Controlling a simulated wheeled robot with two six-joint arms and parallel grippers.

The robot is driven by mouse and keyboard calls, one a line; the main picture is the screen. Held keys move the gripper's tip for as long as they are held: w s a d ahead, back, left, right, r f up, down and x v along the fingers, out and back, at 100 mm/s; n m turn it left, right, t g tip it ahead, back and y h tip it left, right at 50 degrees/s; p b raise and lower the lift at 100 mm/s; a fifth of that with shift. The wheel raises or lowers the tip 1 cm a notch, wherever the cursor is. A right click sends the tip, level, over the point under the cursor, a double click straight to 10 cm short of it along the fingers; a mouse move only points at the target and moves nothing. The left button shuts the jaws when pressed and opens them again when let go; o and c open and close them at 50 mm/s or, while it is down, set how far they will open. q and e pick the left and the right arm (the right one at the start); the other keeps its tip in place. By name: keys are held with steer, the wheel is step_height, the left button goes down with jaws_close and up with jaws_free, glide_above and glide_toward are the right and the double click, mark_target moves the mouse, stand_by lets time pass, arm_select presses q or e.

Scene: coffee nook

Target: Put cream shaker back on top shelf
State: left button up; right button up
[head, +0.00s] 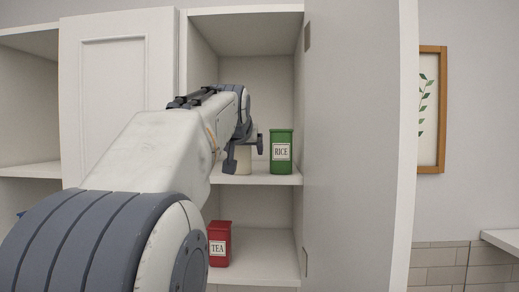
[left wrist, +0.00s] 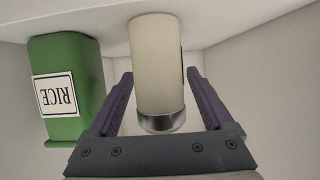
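The cream shaker (left wrist: 157,62), a cream cylinder with a metallic lid, stands upright on the top visible shelf (head: 268,180) of the open cupboard. In the head view it shows only partly (head: 244,163), behind my left gripper (head: 245,156). In the left wrist view, which is upside down, the open fingers of my left gripper (left wrist: 160,82) are on both sides of the shaker, with a narrow gap visible at the right. My right gripper is not in view.
A green RICE tin (head: 281,152) stands close to the right of the shaker on the same shelf. A red TEA tin (head: 219,244) stands on the shelf below. The open cupboard door (head: 355,150) bounds the right side, and a framed picture (head: 432,110) hangs beyond it.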

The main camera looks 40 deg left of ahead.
arm_select(q)
steer(key=shift+r, duration=0.25)
steer(key=b+v, duration=0.1)
steer(key=v, duration=0.1)
steer(key=b+v, duration=0.1)
steer(key=v, duration=0.1)
steer(key=shift+s+d+f, duration=0.1)
steer(key=shift+f, duration=0.15)
steer(key=b+v, duration=0.2)
steer(key=v, duration=0.6)
